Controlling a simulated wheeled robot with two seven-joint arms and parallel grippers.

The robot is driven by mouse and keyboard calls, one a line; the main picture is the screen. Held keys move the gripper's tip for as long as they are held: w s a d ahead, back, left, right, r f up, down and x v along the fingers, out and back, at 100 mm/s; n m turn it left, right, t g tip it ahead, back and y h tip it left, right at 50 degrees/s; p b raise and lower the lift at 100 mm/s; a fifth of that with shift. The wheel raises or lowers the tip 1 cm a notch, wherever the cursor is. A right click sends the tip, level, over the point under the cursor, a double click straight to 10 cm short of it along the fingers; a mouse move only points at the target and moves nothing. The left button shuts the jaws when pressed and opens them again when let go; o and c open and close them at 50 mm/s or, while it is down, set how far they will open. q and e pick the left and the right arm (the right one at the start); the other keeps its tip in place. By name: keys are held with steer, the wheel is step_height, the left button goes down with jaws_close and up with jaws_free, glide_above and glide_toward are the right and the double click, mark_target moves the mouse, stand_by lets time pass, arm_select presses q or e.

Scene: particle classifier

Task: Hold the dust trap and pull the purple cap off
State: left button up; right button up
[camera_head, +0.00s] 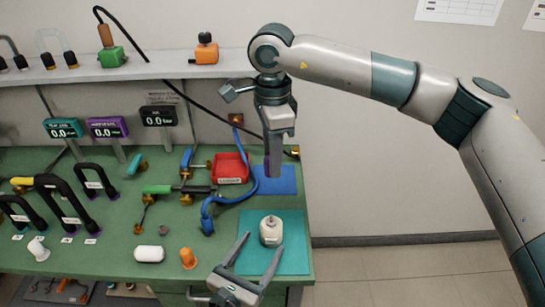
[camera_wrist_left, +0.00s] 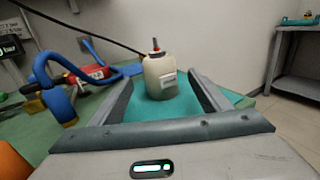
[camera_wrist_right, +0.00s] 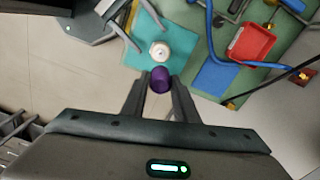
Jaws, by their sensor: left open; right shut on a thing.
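The dust trap, a cream bottle with a pale label (camera_head: 271,231), stands upright on a teal mat (camera_head: 295,258). My left gripper (camera_head: 262,245) is open, with its fingers reaching along both sides of the bottle. In the left wrist view the bottle (camera_wrist_left: 160,78) sits between the two fingers, with gaps on each side. My right gripper (camera_head: 273,168) points down above the blue mat, behind the bottle in the head view. It is shut on the purple cap (camera_wrist_right: 160,79), which is apart from the bottle (camera_wrist_right: 159,50). The fingers mostly hide the cap in the head view.
A blue hose (camera_head: 250,190) and red tray (camera_head: 230,167) lie left of the blue mat (camera_head: 283,184). The bench ends just right of the mats.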

arm_select(q)
steer(key=shift+v, duration=2.35)
